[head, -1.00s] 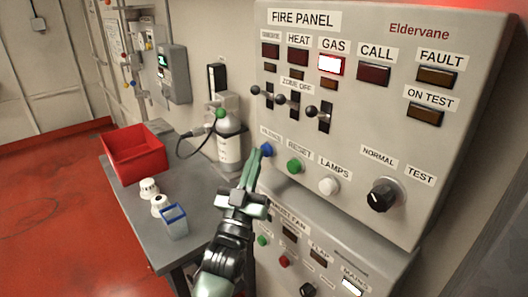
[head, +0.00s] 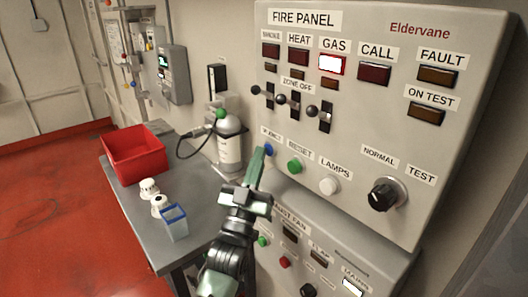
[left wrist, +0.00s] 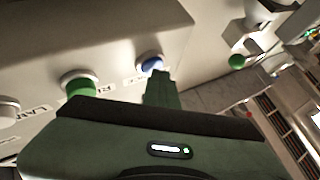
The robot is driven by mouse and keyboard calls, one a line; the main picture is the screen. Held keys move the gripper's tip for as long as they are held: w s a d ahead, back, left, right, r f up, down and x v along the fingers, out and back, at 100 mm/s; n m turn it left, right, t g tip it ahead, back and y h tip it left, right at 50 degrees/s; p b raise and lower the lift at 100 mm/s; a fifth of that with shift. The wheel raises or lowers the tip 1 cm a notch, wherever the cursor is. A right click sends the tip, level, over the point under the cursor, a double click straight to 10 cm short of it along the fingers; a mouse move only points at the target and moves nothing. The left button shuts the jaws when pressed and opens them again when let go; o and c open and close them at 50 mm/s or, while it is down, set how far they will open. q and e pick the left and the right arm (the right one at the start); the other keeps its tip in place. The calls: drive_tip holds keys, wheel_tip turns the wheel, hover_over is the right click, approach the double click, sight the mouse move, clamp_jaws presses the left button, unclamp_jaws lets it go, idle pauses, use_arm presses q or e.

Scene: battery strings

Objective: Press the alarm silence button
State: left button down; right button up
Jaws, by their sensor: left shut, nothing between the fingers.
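The fire panel (head: 460,160) fills the right of the head view. Its blue button (head: 268,150) sits at the left of a row, under a label partly hidden that seems to read "SILENCE". The blue button also shows in the left wrist view (left wrist: 151,64). My left gripper (head: 258,150) is shut and empty, its tips just beside and below the blue button. In the left wrist view the fingertips (left wrist: 161,74) lie just under the button; whether they touch it I cannot tell. The GAS lamp (head: 331,64) is lit white with a red frame. My right gripper is not in view.
A green button (head: 295,166), a white button (head: 328,186) and a black rotary knob (head: 384,195) share the row. Three zone levers stand above. A lower panel has more controls. Left, a grey table (head: 120,207) bears a red bin (head: 135,160), a blue-rimmed container (head: 175,222) and white pieces.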

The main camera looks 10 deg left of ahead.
use_arm(q)
drive_tip(key=shift+s+a, duration=0.1)
drive_tip(key=shift+s+a+p, duration=0.45)
drive_tip(key=shift+s+a, duration=0.1)
drive_tip(key=shift+s, duration=0.2)
drive_tip(key=shift+s+a+p, duration=0.4)
drive_tip(key=shift+s+a, duration=0.4)
drive_tip(key=shift+s, duration=0.2)
drive_tip(key=shift+s+a+p, duration=0.4)
drive_tip(key=shift+s+a, duration=0.4)
drive_tip(key=shift+s, duration=0.15)
drive_tip(key=shift+f, duration=0.1)
